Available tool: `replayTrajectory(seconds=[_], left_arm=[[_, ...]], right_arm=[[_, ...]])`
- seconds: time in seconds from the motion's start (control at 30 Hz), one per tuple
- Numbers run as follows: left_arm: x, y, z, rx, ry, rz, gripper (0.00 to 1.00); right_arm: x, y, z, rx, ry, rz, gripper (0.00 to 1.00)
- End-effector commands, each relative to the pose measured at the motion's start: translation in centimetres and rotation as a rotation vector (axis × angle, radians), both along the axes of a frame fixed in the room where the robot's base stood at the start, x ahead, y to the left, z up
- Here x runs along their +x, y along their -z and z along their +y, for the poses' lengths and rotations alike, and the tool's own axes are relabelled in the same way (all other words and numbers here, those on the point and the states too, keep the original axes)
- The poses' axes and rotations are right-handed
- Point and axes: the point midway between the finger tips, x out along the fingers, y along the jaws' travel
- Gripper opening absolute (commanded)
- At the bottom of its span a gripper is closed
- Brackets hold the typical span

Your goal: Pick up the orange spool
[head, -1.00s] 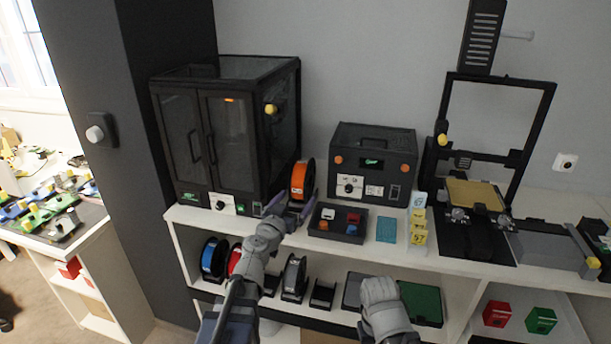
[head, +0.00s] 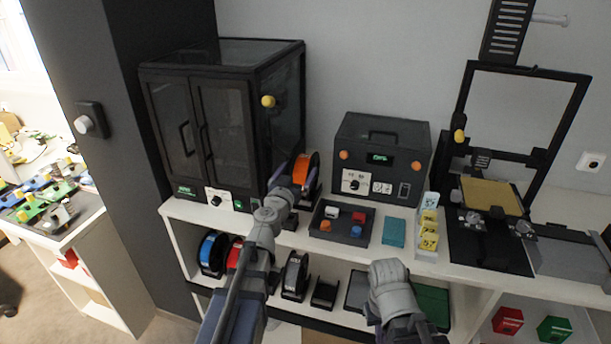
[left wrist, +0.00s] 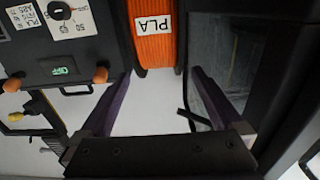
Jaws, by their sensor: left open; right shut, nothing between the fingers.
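The orange spool (head: 300,168) stands upright on the shelf top, between the dark cabinet and the black box with knobs. It also shows in the left wrist view (left wrist: 153,50), with a white PLA label on its orange winding and black flanges on both sides. My left gripper (head: 296,190) is open in front of the spool. In the left wrist view its purple fingers (left wrist: 161,74) are apart, with the spool ahead between their tips; whether they touch it I cannot tell. My right arm ends in a grey rounded link at the lower middle; its fingers do not show.
The dark cabinet (head: 225,125) is close left of the spool, the black box (head: 380,155) right. A tray (head: 340,231) with small blocks lies right of my left gripper. More spools, including a blue one (head: 212,253), stand on the lower shelf. A printer (head: 490,240) is at right.

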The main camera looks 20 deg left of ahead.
Motion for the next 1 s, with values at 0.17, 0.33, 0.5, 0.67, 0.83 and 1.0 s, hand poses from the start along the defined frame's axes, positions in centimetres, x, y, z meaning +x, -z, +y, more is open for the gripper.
replayTrajectory(seconds=[0.17,0.33,0.5,0.67,0.83,1.0], left_arm=[[0.5,0.0,0.0,0.000,0.000,0.000,1.00],[2.5,-0.1,-0.1,0.000,0.001,0.000,1.00],[5.0,-0.1,-0.2,0.000,0.001,0.000,1.00],[5.3,-0.1,-0.2,0.000,0.001,0.000,1.00],[5.2,-0.1,-0.2,0.000,0.001,0.000,0.93],[5.2,-0.1,-0.2,0.000,0.001,0.000,0.74]], right_arm=[[0.0,0.0,0.0,0.000,0.000,0.000,0.00],[0.0,-0.1,0.0,0.000,0.000,0.000,0.00],[0.0,-0.1,0.0,0.000,0.000,0.000,0.00],[0.0,-0.1,0.0,0.000,0.000,0.000,0.00],[0.0,-0.1,0.0,0.000,0.000,0.000,0.00],[0.0,-0.1,0.0,0.000,0.000,0.000,0.00]])
